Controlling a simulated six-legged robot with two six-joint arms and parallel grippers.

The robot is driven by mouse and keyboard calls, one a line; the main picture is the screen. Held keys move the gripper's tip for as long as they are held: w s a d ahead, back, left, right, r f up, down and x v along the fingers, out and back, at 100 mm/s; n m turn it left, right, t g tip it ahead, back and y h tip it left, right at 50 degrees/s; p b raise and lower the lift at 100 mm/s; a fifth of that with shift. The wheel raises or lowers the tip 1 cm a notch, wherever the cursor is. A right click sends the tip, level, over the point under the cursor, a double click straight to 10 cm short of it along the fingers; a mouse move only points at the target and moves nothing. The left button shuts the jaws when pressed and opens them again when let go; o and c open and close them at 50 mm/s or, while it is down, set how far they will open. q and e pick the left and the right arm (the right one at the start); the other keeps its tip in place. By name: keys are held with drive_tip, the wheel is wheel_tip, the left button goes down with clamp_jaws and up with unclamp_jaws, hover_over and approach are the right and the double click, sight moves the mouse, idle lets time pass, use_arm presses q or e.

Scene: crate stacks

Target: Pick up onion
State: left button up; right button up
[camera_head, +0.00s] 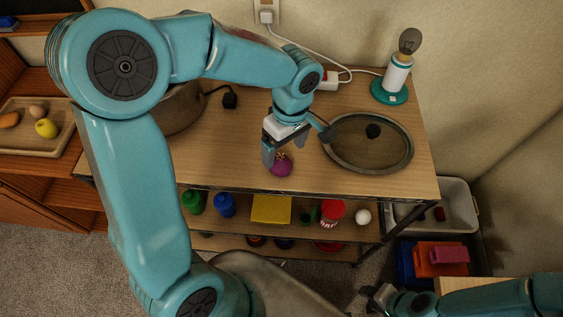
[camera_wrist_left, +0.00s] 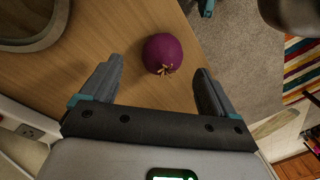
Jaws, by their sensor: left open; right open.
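A purple onion (camera_head: 281,166) sits on the wooden table near its front edge. In the left wrist view the onion (camera_wrist_left: 162,54) lies ahead of the fingertips and between their lines, with its dry tuft facing the gripper. My left gripper (camera_head: 284,147) is open and empty, pointing down beside and just above the onion. Its two fingers show in the left wrist view (camera_wrist_left: 158,78), spread wider than the onion. My right gripper (camera_head: 376,294) is low at the right, away from the table top.
A round glass lid (camera_head: 368,167) with a dark knob lies right of the onion. A lamp (camera_head: 395,82) stands at the back right. A pot (camera_head: 182,108) is partly hidden behind my left arm. A shelf below holds a yellow box (camera_head: 271,209) and several containers.

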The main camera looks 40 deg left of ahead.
sight(280, 157)
use_arm(q)
drive_tip(key=f, duration=0.3)
drive_tip(key=f+p, duration=0.1)
drive_tip(key=f, duration=0.1)
drive_tip(key=shift+s+a, duration=0.3)
drive_tip(key=shift+a, duration=0.05)
drive_tip(key=shift+s, duration=0.2)
drive_tip(key=shift+w, duration=0.1)
drive_tip(key=c, duration=1.2)
drive_tip(key=shift+r, duration=0.1)
